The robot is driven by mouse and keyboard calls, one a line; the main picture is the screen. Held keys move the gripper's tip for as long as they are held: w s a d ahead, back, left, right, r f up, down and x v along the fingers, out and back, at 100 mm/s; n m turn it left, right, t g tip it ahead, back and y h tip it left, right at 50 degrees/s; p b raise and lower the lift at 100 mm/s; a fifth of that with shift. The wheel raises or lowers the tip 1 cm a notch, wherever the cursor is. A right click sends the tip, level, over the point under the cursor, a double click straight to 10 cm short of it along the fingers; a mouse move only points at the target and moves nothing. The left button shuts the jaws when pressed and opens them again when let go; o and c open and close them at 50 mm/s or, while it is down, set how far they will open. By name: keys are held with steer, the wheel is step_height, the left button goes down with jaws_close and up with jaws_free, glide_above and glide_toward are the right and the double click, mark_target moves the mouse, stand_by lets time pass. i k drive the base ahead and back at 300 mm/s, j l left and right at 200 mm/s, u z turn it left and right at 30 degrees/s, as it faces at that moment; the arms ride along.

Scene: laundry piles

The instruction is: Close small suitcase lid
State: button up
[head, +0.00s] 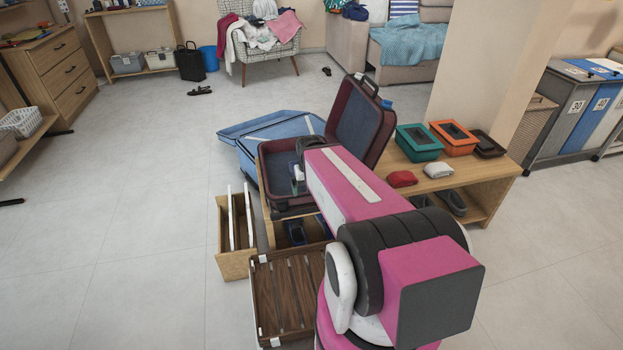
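The small suitcase (288,203) is dark maroon with a blue lining and sits on the low wooden bench. Its lid (359,125) stands open, tilted up and back to the right, with a handle on its top edge. My pink arm reaches over the front of the suitcase and hides much of its right side. The end of my arm, with my gripper (298,178), is over the open base near the lid's hinge side. The fingers are mostly hidden, so I cannot see whether they are open or touch anything.
A larger blue suitcase (262,135) lies open behind. The bench (470,178) holds a teal box (418,143), an orange box (453,138) and folded cloths. A slatted wooden crate (285,290) and a wooden divider box (236,235) stand in front. Floor at left is clear.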

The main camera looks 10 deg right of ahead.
mark_target(357, 119)
steer(key=k+l, duration=0.1)
steer(key=l, duration=0.35)
steer(key=k+l, duration=0.15)
steer(key=l, duration=0.25)
steer(key=k+l, duration=0.1)
steer(key=l, duration=0.35)
